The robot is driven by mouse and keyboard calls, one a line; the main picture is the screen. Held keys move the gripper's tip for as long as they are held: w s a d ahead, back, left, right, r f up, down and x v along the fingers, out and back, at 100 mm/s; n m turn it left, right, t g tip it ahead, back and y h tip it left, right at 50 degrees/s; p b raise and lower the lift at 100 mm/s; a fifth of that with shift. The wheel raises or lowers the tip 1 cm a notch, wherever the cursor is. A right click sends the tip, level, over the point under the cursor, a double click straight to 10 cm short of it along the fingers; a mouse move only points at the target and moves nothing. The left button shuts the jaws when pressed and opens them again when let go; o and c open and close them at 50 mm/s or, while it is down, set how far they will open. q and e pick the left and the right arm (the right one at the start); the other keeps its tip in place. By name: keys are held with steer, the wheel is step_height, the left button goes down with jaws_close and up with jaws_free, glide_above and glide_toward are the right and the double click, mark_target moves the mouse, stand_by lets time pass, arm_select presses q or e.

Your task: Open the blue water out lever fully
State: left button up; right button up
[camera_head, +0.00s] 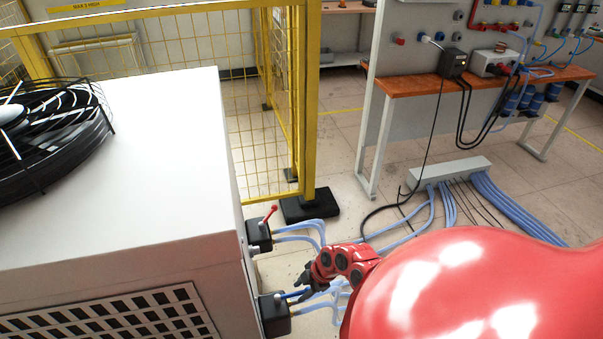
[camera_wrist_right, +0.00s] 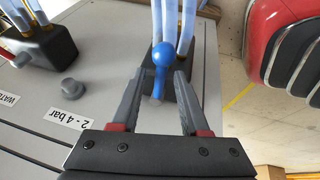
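The blue lever (camera_wrist_right: 162,57) with a round knob stands on a black valve block (camera_head: 275,318) at the side of the white cabinet (camera_head: 130,160). My right gripper (camera_head: 304,288) is beside that block in the head view. In the right wrist view, its two fingers (camera_wrist_right: 160,78) are apart, one on each side of the blue lever, and the lever is between them. I cannot tell whether either finger touches it. In the head view the lever is mostly hidden by the gripper. My left gripper is not in view.
A red lever (camera_head: 269,214) sits on a second black valve block (camera_head: 259,236) farther back. Pale blue hoses (camera_head: 315,228) leave the blocks. A yellow mesh fence (camera_head: 308,110) stands behind. A "2 - 4 bar" label (camera_wrist_right: 67,118) is on the cabinet.

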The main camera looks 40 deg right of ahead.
steer(key=shift+r, duration=0.1)
steer(key=p+v, duration=0.1)
steer(key=v, duration=1.6)
steer(key=shift+p, duration=0.35)
steer(key=shift+s+d+r, duration=0.1)
steer(key=shift+s+d, duration=0.05)
